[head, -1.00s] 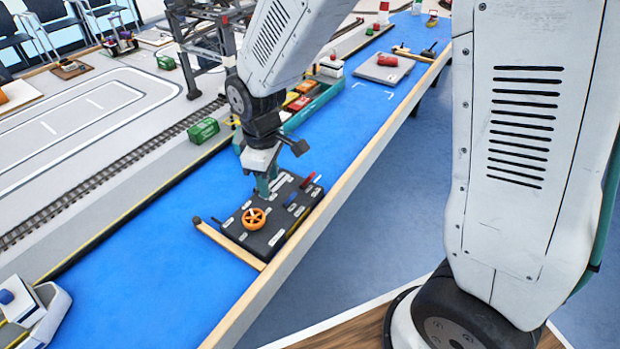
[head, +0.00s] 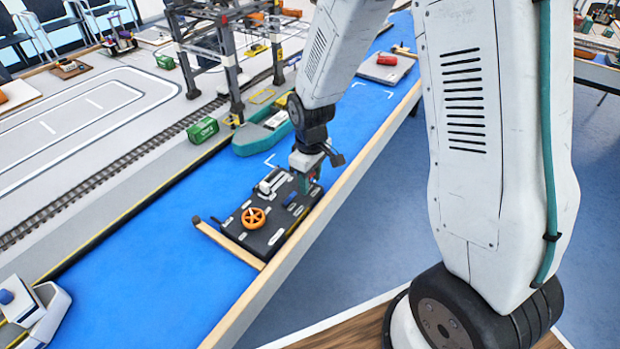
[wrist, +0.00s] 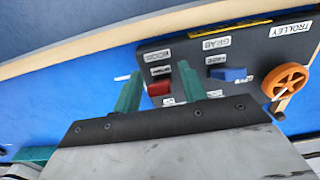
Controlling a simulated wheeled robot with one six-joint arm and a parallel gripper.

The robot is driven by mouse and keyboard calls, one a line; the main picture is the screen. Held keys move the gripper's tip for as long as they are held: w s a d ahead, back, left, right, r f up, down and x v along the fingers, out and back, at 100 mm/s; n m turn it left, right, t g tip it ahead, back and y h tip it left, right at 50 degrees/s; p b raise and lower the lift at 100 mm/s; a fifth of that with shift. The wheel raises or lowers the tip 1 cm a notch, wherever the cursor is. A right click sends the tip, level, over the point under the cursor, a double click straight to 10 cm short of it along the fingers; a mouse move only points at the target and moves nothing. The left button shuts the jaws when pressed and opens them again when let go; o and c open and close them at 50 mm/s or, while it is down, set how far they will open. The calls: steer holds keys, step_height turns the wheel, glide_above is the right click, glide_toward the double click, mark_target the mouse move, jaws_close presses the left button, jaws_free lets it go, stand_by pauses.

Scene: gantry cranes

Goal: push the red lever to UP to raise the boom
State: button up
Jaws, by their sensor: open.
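The dark control panel (head: 243,238) lies on the blue surface, with an orange wheel (head: 253,218) on it. In the wrist view, the red lever (wrist: 159,89) shows on the panel near a label that reads BOOM. My gripper (wrist: 158,88) is open, its two green fingers apart, one on either side of the red lever in that view. I cannot tell whether either finger touches it. In the head view my gripper (head: 305,182) is over the far right end of the panel and hides the red lever. The lever's exact position is hard to read.
A blue lever (wrist: 229,75) under a GRAB label and the orange wheel by a TROLLEY label sit to the right in the wrist view. A wooden rail (head: 228,244) borders the panel's near side. A green boat (head: 262,134) lies beyond the panel.

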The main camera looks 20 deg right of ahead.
steer(key=shift+f, duration=0.1)
jaws_close()
